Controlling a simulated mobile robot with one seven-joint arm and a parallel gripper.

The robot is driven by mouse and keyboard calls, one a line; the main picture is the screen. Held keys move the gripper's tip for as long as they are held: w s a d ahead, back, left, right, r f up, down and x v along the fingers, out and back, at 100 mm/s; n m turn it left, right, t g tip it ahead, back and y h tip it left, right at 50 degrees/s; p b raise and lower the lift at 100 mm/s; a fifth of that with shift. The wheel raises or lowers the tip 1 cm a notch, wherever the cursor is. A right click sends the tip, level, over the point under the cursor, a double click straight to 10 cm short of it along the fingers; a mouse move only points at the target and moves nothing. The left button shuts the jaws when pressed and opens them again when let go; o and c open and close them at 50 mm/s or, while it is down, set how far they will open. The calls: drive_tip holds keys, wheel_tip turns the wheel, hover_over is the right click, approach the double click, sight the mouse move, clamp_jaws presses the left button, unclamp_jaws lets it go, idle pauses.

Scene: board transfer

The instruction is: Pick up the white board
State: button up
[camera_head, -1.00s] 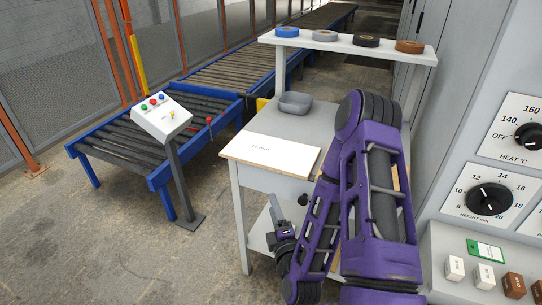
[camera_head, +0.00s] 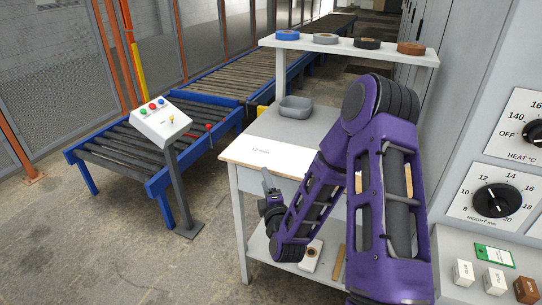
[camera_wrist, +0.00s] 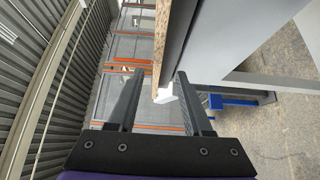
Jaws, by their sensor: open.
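The white board (camera_head: 264,152) lies flat on the grey worktable, at the left front corner, with small printing on top. My arm hides its right part in the head view. My gripper (camera_head: 267,182) is in front of the table, close to the front edge and beside the board. In the wrist view my gripper (camera_wrist: 158,95) has its two fingers apart with nothing clamped. A brown wooden edge and a small white piece, perhaps the board's end, show between and beyond the fingers; I cannot tell whether they touch.
A control post (camera_head: 163,122) and roller conveyor (camera_head: 110,155) stand left. A dial panel (camera_head: 497,200) is at right. Open floor lies front left.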

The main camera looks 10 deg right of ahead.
sight(271, 155)
drive_tip(key=w, duration=0.5)
drive_tip(key=shift+d+r, duration=0.2)
clamp_jaws()
idle(1.1)
